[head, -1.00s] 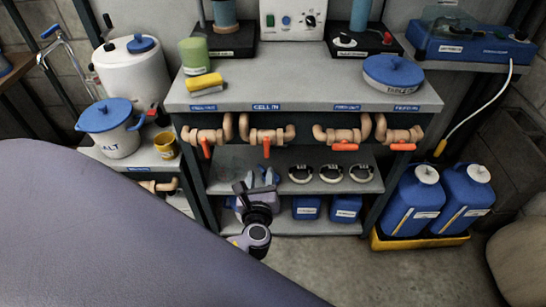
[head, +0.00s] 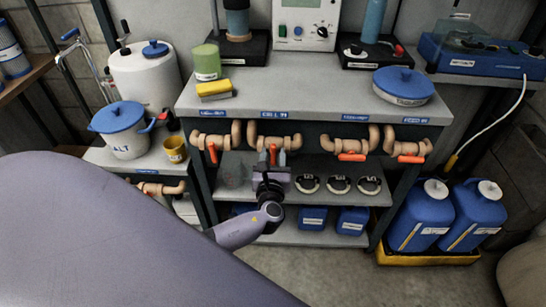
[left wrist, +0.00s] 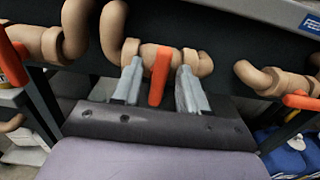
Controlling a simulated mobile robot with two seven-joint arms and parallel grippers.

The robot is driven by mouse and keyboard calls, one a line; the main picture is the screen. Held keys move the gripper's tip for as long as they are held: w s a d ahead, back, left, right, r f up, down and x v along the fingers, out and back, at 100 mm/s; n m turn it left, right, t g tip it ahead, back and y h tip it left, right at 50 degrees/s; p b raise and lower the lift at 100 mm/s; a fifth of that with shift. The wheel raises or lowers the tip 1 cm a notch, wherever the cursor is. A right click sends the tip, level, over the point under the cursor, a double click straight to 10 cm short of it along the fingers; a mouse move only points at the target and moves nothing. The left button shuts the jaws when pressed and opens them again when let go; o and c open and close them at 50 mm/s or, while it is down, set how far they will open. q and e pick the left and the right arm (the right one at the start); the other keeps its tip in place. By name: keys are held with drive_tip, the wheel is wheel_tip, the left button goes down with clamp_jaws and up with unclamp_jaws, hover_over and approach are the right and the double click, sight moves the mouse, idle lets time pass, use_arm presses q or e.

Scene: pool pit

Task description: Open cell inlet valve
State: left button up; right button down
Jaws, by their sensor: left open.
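The cell inlet valve (head: 272,140) is a tan pipe fitting under the CELL IN label (head: 274,114). Its orange handle (head: 273,153) hangs down, across the line of the pipe. My left gripper (head: 273,159) is open at this handle, coming from below and in front. In the left wrist view the orange handle (left wrist: 159,76) stands between the two grey fingers, with a gap on each side. The valve body (left wrist: 150,52) lies just beyond the fingertips. My right gripper is not in view.
Another valve with a hanging orange handle (head: 212,153) is close on the left. Two valves on the right have sideways handles (head: 352,157). The shelf with several black-and-white rings (head: 340,185) lies below. The bench top (head: 300,95) overhangs the valves.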

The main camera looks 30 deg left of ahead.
use_arm(q)
clamp_jaws()
